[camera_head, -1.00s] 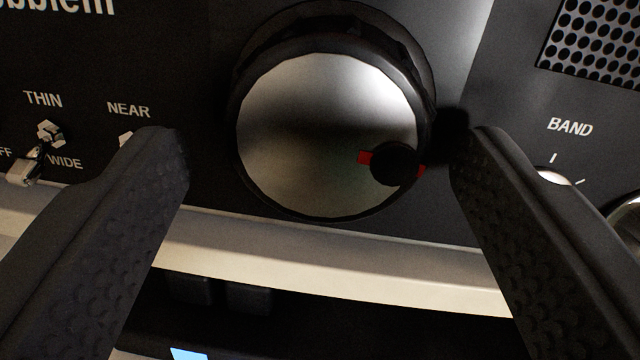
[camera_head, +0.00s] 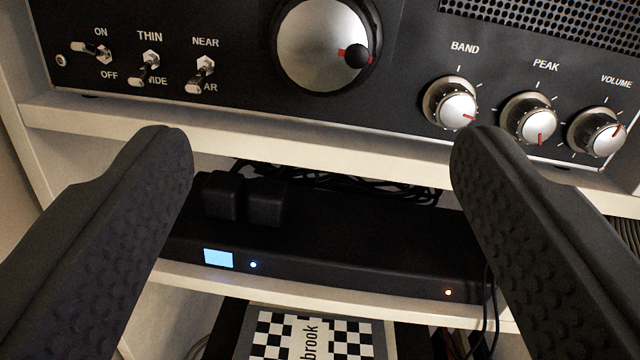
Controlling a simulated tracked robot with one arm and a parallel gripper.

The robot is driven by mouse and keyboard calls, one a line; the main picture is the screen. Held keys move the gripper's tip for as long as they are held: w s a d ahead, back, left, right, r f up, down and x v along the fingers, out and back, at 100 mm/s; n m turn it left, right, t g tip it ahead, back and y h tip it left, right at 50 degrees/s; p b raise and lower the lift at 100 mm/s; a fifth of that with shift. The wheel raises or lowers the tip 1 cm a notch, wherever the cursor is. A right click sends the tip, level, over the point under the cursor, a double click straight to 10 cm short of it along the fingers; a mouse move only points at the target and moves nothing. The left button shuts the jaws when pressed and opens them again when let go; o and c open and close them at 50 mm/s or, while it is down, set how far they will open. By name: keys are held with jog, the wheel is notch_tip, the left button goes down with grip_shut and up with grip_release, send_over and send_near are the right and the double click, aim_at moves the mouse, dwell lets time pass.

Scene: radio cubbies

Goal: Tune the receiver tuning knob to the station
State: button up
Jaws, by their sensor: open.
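The receiver tuning knob (camera_head: 315,50) is the large silver dial with a dark rim at the top middle of the view. A red mark and a small black finger peg (camera_head: 357,56) sit on the right part of its face. The knob is on the black receiver (camera_head: 240,110), which stands on a pale shelf. My gripper (camera_head: 320,150) is open and empty. Its two dark textured fingers are wide apart, lower in the picture than the knob and not touching it. No station display shows in this view.
Toggle switches (camera_head: 148,62) are left of the knob. The band knob (camera_head: 451,102), peak knob (camera_head: 529,118) and volume knob (camera_head: 597,131) are to the right. The pale shelf edge (camera_head: 270,140) runs below. A black box with a lit display (camera_head: 218,258) sits in the lower cubby.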

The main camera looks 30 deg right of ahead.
jog(key=v, duration=0.5)
jog(key=shift+f+b, duration=0.1)
jog(key=shift+b, duration=0.25)
dwell(1.0)
jog(key=m+g+p, duration=0.2)
jog(key=m+p, duration=0.1)
jog(key=p, duration=0.5)
send_near(322, 39)
jog(key=shift+h, duration=0.4)
jog(key=x, duration=0.8)
jog(key=shift+w+f, duration=0.2)
jog(key=shift+w, duration=0.1)
jog(key=shift+c, duration=0.3)
jog(key=shift+m, duration=0.3)
jog(key=c, duration=0.9)
